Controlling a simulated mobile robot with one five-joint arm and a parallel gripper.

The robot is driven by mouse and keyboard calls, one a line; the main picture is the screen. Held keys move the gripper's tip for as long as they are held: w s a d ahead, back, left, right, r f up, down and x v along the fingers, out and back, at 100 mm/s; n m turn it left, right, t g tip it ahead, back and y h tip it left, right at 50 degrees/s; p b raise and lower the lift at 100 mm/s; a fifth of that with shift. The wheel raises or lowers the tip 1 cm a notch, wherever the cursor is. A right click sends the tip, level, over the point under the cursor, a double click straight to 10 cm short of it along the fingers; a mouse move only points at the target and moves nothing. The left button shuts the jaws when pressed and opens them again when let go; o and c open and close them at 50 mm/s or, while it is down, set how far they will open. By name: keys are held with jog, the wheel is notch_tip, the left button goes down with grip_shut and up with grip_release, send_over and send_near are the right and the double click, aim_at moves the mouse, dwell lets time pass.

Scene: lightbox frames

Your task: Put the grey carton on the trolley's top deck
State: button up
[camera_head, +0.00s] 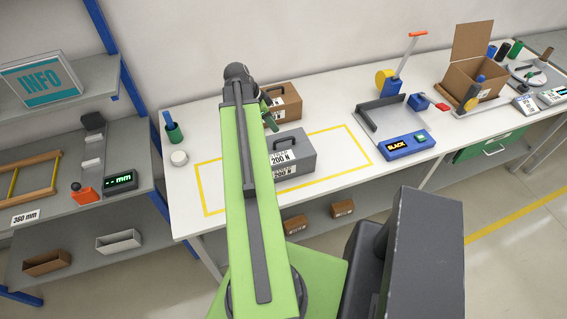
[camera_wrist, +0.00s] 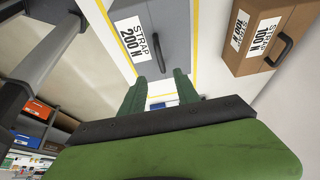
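The grey carton (camera_head: 298,156) stands upright on the white bench, inside a yellow outlined rectangle. It has a dark handle on top and a "200 N" label, and my arm hides its left part. In the wrist view the grey carton (camera_wrist: 168,28) is just beyond my fingers, with its label facing up-left. My gripper (camera_wrist: 160,80) is open, its two green fingers apart with no carton between them. Whether a fingertip touches the carton I cannot tell. I cannot make out a trolley in either view.
A brown carton (camera_head: 284,102) stands close behind the grey one; in the wrist view the brown carton (camera_wrist: 262,35) is at right. A blue "SLACK" device (camera_head: 405,146) and an open box (camera_head: 470,78) are farther right. Shelves stand at left. The yellow rectangle's right part is clear.

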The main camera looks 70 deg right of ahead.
aim_at(284, 139)
jog(key=b+x, duration=0.2)
jog(key=x, duration=0.1)
jog(key=b+x, duration=0.2)
jog(key=x, duration=0.2)
jog(key=shift+w+a+b, duration=0.1)
jog(key=shift+w+b, duration=0.15)
jog(key=shift+b, duration=0.15)
jog(key=shift+s+f+b, duration=0.2)
jog(key=shift+f+b, duration=0.15)
jog(key=shift+d, duration=0.2)
jog(key=b+x, duration=0.4)
jog(key=x, duration=0.1)
jog(key=shift+d+f+b, duration=0.1)
jog(key=shift+f+b, duration=0.05)
jog(key=shift+b, duration=0.25)
jog(key=shift+r, duration=0.2)
grip_shut()
